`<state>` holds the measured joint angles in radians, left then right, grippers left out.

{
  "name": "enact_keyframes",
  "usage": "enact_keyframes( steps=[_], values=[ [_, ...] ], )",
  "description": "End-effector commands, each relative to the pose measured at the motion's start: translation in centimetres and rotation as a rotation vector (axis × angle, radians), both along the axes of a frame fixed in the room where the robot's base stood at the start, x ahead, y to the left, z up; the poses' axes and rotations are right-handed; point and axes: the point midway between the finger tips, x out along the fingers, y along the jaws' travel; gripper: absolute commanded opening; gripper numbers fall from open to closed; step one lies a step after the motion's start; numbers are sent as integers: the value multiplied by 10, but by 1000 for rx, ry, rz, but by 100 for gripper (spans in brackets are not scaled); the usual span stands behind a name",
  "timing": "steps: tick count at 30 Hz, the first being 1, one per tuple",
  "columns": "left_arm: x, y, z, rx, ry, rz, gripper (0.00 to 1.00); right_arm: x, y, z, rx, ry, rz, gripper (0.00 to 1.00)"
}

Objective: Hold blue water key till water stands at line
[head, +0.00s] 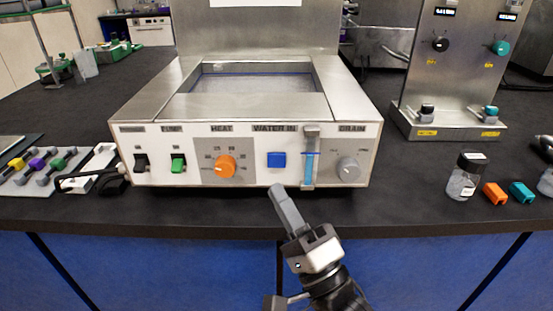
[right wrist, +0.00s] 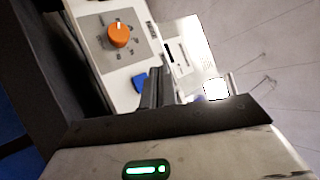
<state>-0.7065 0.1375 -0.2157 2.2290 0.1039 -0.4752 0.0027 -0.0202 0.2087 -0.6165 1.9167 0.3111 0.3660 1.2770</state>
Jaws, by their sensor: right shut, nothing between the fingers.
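The blue water key (head: 276,160) is a square button under the "WATER IN" label on the front panel of the steel bath (head: 150,97). It also shows in the right wrist view (right wrist: 140,81), partly hidden by my fingers. My right gripper (head: 279,190) is shut and empty. Its tips are just below and in front of the key in the head view, seemingly apart from it. My left gripper is out of view.
An orange heat knob (head: 226,167) is left of the key, then a green switch (head: 178,162) and a black switch. A grey drain knob (head: 348,170) is right of the tube. A jar (head: 464,178) and coloured blocks stand farther right.

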Motion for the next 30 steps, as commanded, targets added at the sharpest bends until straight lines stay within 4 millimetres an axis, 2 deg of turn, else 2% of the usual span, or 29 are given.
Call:
enact_keyframes(
  steps=[5, 8, 11, 14, 18, 21, 25, 30],
  values=[
    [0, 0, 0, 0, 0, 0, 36, 0, 0, -1, -7, 2, -5, 0],
    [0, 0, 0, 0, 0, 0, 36, -1, -5, -16, -89, 25, -62, 0],
    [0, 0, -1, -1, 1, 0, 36, -7, -19, -54, -313, 80, -182, 0],
    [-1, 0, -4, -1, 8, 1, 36, -22, -41, -104, -642, 147, -292, 0],
    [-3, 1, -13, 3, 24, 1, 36, -55, -77, -168, -1095, 217, -334, 0],
    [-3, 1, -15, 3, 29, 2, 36, -81, -99, -200, -1346, 246, -302, 0],
    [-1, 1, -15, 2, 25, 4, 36, -105, -118, -224, -1550, 258, -247, 0],
    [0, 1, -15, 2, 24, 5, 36, -116, -126, -232, -1633, 259, -216, 0]
  ],
)
